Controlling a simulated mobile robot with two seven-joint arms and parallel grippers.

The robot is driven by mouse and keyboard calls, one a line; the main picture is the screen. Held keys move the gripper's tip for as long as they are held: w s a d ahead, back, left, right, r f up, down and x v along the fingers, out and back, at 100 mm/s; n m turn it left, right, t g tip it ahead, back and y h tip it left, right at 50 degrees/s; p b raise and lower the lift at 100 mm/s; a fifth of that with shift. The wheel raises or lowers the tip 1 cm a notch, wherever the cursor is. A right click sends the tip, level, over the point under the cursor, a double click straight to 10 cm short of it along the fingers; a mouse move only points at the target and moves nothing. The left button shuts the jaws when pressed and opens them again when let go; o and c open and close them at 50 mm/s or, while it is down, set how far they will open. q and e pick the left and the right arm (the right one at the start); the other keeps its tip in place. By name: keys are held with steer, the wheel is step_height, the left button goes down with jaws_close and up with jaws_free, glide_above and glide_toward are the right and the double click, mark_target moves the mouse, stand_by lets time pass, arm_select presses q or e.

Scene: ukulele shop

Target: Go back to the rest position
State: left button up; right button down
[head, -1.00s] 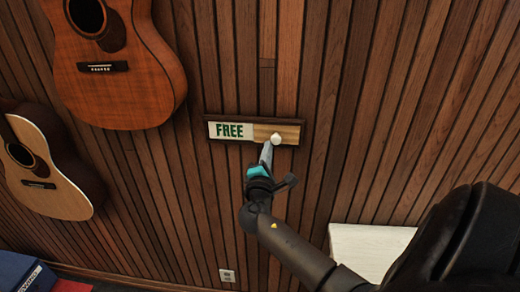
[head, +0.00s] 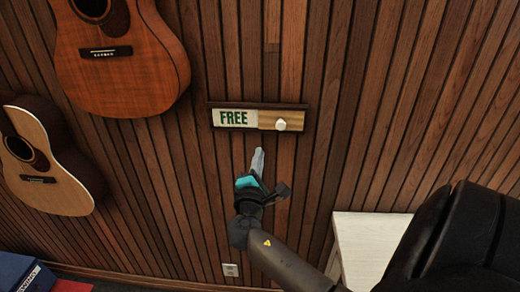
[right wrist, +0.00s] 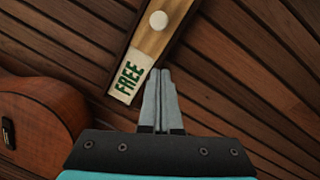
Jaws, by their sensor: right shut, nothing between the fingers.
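My right gripper (head: 257,160) is shut and empty. In the head view it stands just below a wall sign (head: 237,118) that reads FREE, apart from the sign in the picture. The sign has a wooden slider with a round white knob (head: 281,125) at its right part. In the right wrist view the shut fingers (right wrist: 161,75) point toward the sign (right wrist: 130,87), with the knob (right wrist: 158,20) beyond them. My left gripper is not in view.
Two guitars hang on the slatted wood wall at the left, an orange-brown one (head: 120,70) and a paler one (head: 45,180). A white surface (head: 370,245) stands low at the right. A blue box (head: 22,275) is at the bottom left. A wall socket (head: 230,270) sits low.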

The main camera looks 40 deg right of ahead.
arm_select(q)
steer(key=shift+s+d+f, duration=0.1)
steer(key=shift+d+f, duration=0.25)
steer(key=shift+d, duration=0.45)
arm_select(e)
steer(key=v, duration=0.4)
steer(key=shift+w+a, duration=0.2)
